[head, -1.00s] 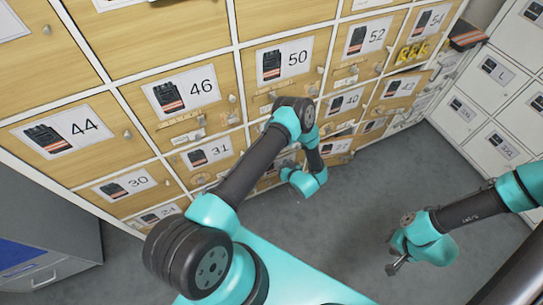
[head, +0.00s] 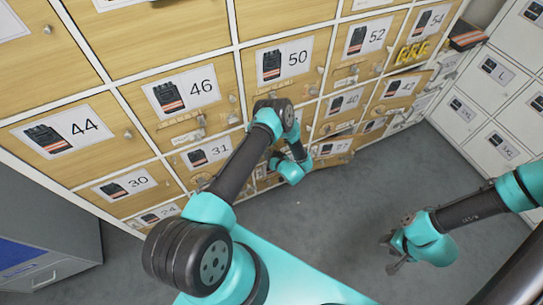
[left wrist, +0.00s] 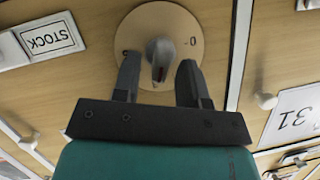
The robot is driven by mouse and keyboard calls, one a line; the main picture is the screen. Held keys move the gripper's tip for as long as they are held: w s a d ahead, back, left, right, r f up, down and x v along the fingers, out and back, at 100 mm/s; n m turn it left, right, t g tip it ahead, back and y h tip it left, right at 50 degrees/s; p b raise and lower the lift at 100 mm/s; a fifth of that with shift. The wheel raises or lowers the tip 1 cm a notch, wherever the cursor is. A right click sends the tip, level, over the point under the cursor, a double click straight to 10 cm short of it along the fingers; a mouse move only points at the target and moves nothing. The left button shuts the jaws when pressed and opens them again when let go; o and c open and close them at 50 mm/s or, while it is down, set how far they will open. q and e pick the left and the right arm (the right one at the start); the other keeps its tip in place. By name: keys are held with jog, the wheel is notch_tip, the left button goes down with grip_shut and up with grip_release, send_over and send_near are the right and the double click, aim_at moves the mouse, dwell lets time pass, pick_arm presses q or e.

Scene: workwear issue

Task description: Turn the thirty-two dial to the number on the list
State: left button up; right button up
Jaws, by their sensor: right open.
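In the left wrist view a round, pale wooden dial (left wrist: 160,18) sits on a wooden locker front. Its grey knob (left wrist: 159,48) has a red mark, and a small digit shows at the disc's right side. My left gripper (left wrist: 158,64) is open, with one finger on each side of the knob and gaps beside it. In the head view my left forearm hides the dial and most of that gripper. The thirty-two label and the list are not readable. My right gripper (head: 392,256) is open and empty above the floor at the right.
A label 31 (left wrist: 298,115) and a STOCK label (left wrist: 48,38) flank the dial in the left wrist view. The wooden lockers (head: 180,20) carry several small knobs and latches. White lockers (head: 490,75) stand at the right. The grey floor (head: 310,240) is clear.

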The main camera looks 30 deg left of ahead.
pick_arm(q)
grip_shut()
jog(key=shift+m, duration=0.3)
jog(key=shift+w+d+f+m+g+y, duration=0.1)
jog(key=shift+m+g+y, duration=0.35)
jog(key=shift+m, duration=0.4)
jog(key=shift+w+d+f+m+g+y, duration=0.15)
jog(key=shift+m+g+y, duration=0.15)
jog(key=shift+m+y, duration=0.4)
jog(key=shift+w+a+f+m+g+y, duration=0.1)
jog(key=shift+m+g+y, duration=0.25)
jog(key=shift+m, duration=0.6)
jog(key=shift+o, duration=0.4)
grip_release()
jog(key=shift+d, duration=0.15)
